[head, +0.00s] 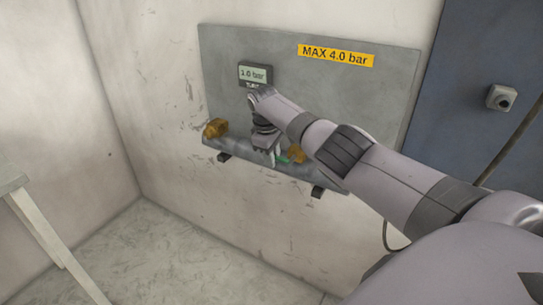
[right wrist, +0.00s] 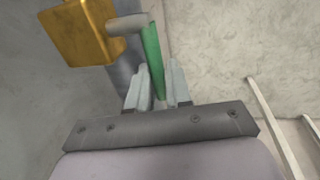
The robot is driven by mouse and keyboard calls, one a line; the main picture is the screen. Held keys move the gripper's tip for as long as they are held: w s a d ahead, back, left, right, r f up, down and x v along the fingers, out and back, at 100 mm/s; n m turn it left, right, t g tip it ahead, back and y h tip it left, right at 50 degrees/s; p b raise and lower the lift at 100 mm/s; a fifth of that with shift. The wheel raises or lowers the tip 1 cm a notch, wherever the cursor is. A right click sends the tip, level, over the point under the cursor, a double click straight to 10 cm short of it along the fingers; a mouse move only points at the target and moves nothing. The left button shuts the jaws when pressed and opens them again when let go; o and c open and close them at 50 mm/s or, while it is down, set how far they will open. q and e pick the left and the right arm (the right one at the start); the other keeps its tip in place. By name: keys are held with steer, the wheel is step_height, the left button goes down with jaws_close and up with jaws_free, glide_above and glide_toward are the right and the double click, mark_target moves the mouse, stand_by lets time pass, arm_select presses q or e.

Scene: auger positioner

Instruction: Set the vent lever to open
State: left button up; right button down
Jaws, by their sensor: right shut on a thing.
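The vent lever is a green handle (right wrist: 152,52) on a short grey arm that comes out of a brass block (right wrist: 78,32). In the head view only a bit of green (head: 283,159) shows, beside the right-hand brass fitting (head: 296,153) on the pipe low on the wall panel. My right gripper (head: 272,158) is at the lever. In the right wrist view its two fingers (right wrist: 159,72) are shut around the green handle, one on each side. My arm hides part of the lever and pipe. My left gripper is out of view.
The grey panel (head: 395,80) carries a gauge display reading 1.0 bar (head: 254,74) and a yellow "MAX 4.0 bar" label (head: 336,55). Another brass fitting (head: 215,128) sits at the pipe's left end. A pale bench (head: 38,225) stands at far left. The floor below the panel is clear.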

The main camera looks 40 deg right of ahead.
steer(key=shift+s+f, duration=0.1)
steer(key=shift+f, duration=0.05)
steer(key=c, duration=1.2)
jaws_free()
steer(key=shift+r, duration=0.4)
steer(key=r, duration=0.3)
steer(key=a+r+p, duration=0.1)
steer(key=r, duration=0.2)
steer(key=shift+s+a+r, duration=0.15)
